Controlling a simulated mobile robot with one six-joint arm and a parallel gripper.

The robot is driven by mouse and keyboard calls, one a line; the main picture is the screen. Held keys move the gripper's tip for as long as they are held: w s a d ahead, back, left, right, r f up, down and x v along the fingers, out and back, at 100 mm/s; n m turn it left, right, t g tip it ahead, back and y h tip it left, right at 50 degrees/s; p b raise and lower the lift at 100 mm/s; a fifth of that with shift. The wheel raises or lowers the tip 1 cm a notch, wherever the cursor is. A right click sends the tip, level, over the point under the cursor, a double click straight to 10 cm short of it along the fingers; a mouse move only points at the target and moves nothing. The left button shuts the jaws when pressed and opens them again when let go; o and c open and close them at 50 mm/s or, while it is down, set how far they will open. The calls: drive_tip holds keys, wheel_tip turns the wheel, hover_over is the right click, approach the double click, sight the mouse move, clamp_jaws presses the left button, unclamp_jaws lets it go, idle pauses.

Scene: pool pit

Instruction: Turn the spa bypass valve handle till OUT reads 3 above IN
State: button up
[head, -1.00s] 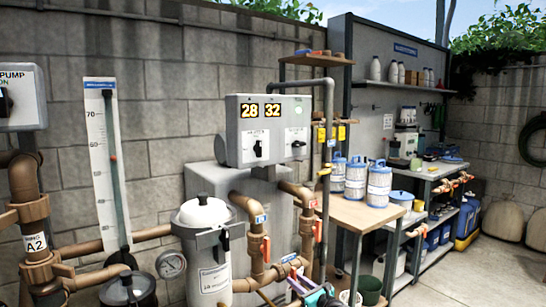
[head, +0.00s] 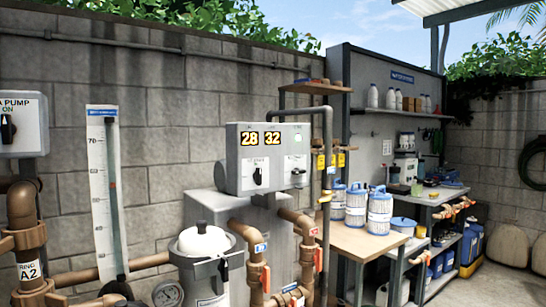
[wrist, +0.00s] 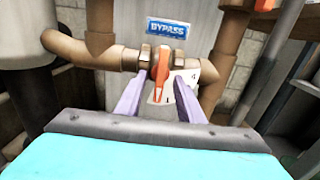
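The spa bypass valve handle (wrist: 161,62) is orange and shows in the wrist view below a blue BYPASS label (wrist: 167,28). It points roughly down the picture, over a pale numbered plate (wrist: 182,80). My gripper (wrist: 160,82) is open, with one purple finger on each side of the handle's lower end and a visible gap on both sides. The grey display box (head: 268,158) in the head view reads 28 on the left (head: 250,139) and 32 on the right (head: 272,139). Its small captions are too small to read. My gripper is outside the head view.
Brown pipes (wrist: 120,52) run on both sides of the valve. A white-lidded filter pot (head: 201,242) stands left of the pipes. A wooden bench (head: 350,238) with blue-and-white cartridges (head: 379,212) is to the right. Other orange handles (head: 265,277) sit on nearby pipes.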

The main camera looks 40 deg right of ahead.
drive_tip(key=s, duration=0.5)
drive_tip(key=shift+a, duration=0.15)
drive_tip(key=shift+s, duration=0.1)
idle(0.4)
